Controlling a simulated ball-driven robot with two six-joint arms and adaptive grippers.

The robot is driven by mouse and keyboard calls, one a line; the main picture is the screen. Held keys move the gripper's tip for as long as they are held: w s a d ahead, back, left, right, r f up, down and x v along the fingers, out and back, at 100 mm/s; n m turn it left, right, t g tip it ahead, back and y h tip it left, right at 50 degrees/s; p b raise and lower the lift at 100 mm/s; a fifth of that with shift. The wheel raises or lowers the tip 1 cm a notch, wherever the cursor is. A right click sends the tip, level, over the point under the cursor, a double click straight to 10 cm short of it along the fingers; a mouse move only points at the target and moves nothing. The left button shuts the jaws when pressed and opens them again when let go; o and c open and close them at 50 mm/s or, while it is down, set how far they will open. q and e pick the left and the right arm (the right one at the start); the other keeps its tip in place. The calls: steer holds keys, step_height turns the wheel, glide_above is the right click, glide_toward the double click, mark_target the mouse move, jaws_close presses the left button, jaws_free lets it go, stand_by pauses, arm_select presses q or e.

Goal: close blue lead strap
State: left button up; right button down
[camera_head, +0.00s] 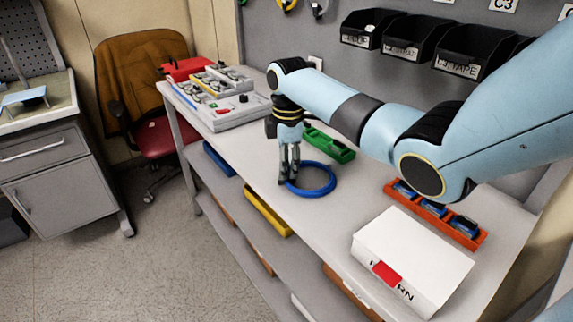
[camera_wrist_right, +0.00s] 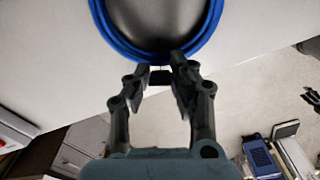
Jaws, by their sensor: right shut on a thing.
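A blue lead (camera_head: 318,193) lies coiled in a ring on the grey bench in the head view. It also shows at the top of the right wrist view (camera_wrist_right: 121,44). My right gripper (camera_head: 288,180) points down at the ring's left edge. In the right wrist view its fingertips (camera_wrist_right: 160,77) close in at the near edge of the coil, on a small dark piece that looks like the strap. The fingers hide most of the strap, so I cannot tell whether it is fastened. My left gripper is not in the head view.
A green tray (camera_head: 342,154) lies just behind the coil. An orange tray (camera_head: 393,197) with blue items and a white box (camera_head: 413,256) stand to the right. Grey devices (camera_head: 228,115) stand at the far left end. The bench left of the white box is clear.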

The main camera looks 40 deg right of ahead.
steer(key=shift+s+d+t+y+p, duration=0.15)
steer(key=shift+d+t+y+p, duration=0.2)
steer(key=shift+y+p, duration=0.2)
steer(key=shift+s+f+t+y, duration=0.1)
steer(key=shift+t+y, duration=0.15)
steer(key=shift+y, duration=0.1)
steer(key=shift+s+d+f+t+y, duration=0.1)
steer(key=shift+d+f+t+y, duration=0.15)
steer(key=shift+t+y, duration=0.25)
steer(key=shift+s+d+f+t+y+b, duration=0.1)
steer(key=shift+d+f+t+y+b, duration=0.15)
steer(key=shift+y+b, duration=0.75)
steer(key=shift+f+t+y+b, duration=0.1)
steer(key=shift+t+y+b, duration=0.4)
steer(key=shift+b, duration=0.3)
